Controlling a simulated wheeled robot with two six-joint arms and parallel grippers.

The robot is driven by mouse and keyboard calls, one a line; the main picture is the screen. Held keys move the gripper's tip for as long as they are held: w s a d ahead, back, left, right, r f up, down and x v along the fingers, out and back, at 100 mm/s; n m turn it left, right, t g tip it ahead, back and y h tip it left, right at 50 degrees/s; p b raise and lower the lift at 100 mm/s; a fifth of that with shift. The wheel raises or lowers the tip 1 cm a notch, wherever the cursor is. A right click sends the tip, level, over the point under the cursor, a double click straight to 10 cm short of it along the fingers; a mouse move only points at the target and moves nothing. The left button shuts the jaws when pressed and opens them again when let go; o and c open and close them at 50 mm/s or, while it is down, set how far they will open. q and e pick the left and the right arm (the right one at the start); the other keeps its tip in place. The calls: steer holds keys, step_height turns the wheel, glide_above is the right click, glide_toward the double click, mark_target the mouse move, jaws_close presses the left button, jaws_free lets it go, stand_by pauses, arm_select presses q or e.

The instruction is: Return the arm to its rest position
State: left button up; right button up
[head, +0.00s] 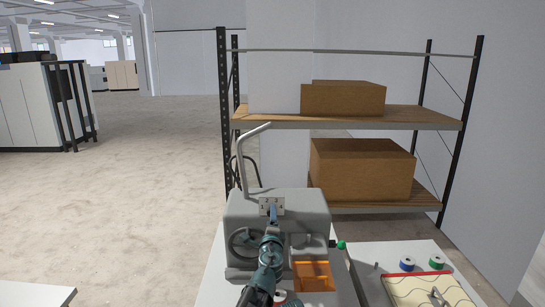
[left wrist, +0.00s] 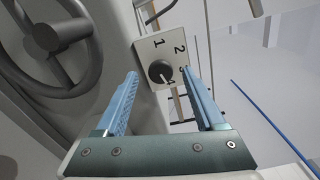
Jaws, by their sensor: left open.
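My left arm reaches up from the bottom middle of the head view, and its gripper (head: 273,212) is in front of a grey machine (head: 310,207). In the left wrist view the gripper (left wrist: 160,75) is open, with two blue fingers apart and nothing held. The plate also shows in the head view (head: 265,203). My right gripper is out of view.
A handwheel (left wrist: 45,35) is left of the plate. An orange tray (head: 312,268) sits by the machine. Blue (head: 407,263) and green (head: 437,261) spools stand by a red-edged cloth (head: 425,288) at right. A shelf (head: 350,116) with boxes stands behind. Open floor (head: 140,200) lies left.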

arm_select(q)
steer(key=n, duration=0.5)
steer(key=w+n, duration=0.1)
steer(key=n, duration=0.4)
steer(key=w+n, duration=0.1)
steer(key=n, duration=0.3)
steer(key=shift+f+n, duration=0.1)
steer(key=shift+n, duration=0.3)
